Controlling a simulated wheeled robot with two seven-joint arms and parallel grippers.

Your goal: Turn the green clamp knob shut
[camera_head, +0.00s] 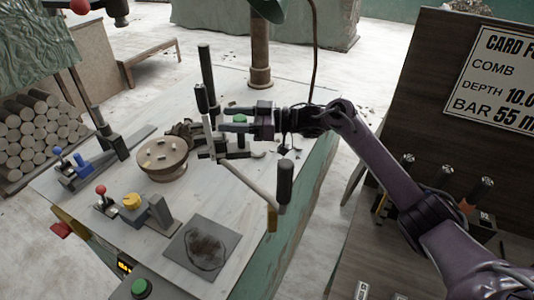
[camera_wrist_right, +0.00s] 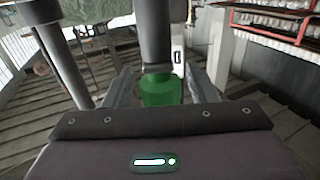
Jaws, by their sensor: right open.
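The green clamp knob (camera_wrist_right: 160,92) shows in the right wrist view, between and beyond the two fingers of my right gripper (camera_wrist_right: 163,90), under a dark upright cylinder. In the head view a small green piece of the knob (camera_head: 240,118) shows just behind the gripper's fingers. My right gripper (camera_head: 226,122) reaches in from the right over the table, open, with its fingers pointing left. I cannot tell whether the fingers touch the knob. My left gripper is not clearly in view.
A dark-handled lever (camera_head: 285,181) stands near the right edge. A lamp post (camera_head: 260,60) stands behind.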

